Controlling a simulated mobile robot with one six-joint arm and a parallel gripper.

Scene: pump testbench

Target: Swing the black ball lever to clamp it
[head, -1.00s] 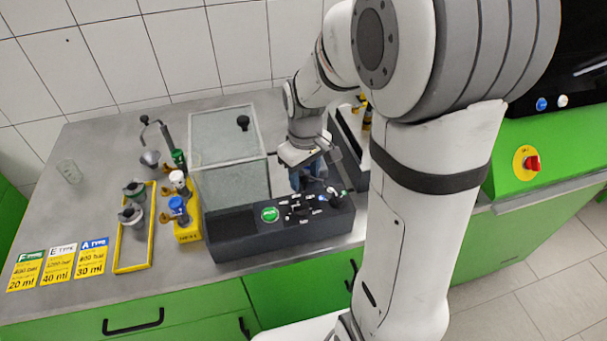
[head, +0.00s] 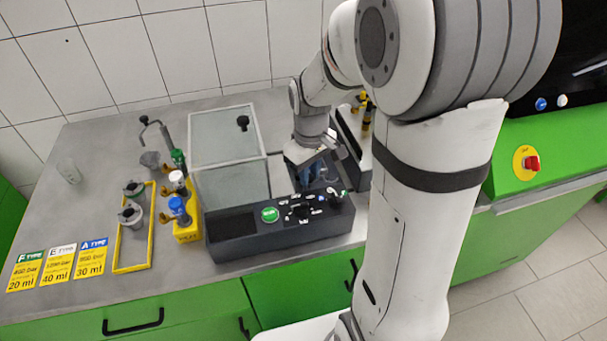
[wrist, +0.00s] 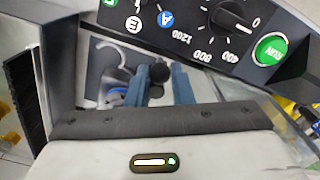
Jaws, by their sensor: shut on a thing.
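The black ball lever (wrist: 158,72) shows in the wrist view as dark round knobs between the two blue fingers of my gripper (wrist: 160,88). My gripper is shut on it. In the head view my gripper (head: 312,174) points down just behind the dark control panel (head: 235,248). The lever cannot be made out there, hidden by the gripper and panel. A curved silver hook-like part (wrist: 110,55) and a blue-and-white part (wrist: 117,95) lie left of the fingers in the wrist view. The lever's lower end is hidden.
The panel carries a green RUN button (head: 270,214) and a black dial (wrist: 233,16). A clear guard box (head: 228,150) stands left of my gripper. A yellow rack (head: 187,233) with colour-capped parts stands further left. The bench's left part has free room.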

